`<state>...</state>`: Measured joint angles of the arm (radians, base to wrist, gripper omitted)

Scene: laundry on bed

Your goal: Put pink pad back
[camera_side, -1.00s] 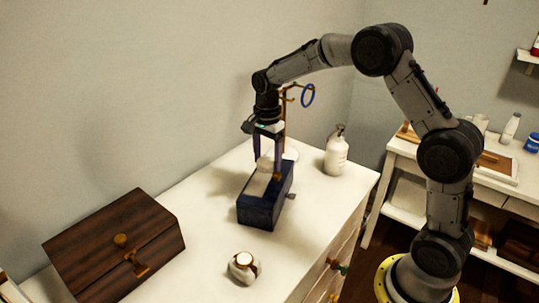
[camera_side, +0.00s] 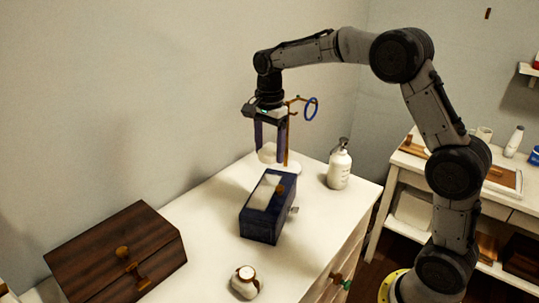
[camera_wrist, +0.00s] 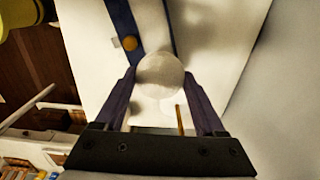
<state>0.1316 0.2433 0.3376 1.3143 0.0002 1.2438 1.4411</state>
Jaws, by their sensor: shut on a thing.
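My gripper (camera_side: 269,150) is shut on a pale round pad (camera_wrist: 160,76), held between its two purple fingers. The pad looks whitish rather than clearly pink. It also shows in the side view (camera_side: 267,154), above the back end of a dark blue box (camera_side: 262,229) and apart from it. The box has a white area on top and a small orange knob (camera_wrist: 129,43).
A white pump bottle (camera_side: 339,168) stands right of the box. A stand with a blue ring (camera_side: 311,108) rises behind the gripper. A dark wooden box (camera_side: 112,250) fills the left of the white dresser top. Clear surface lies between the boxes.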

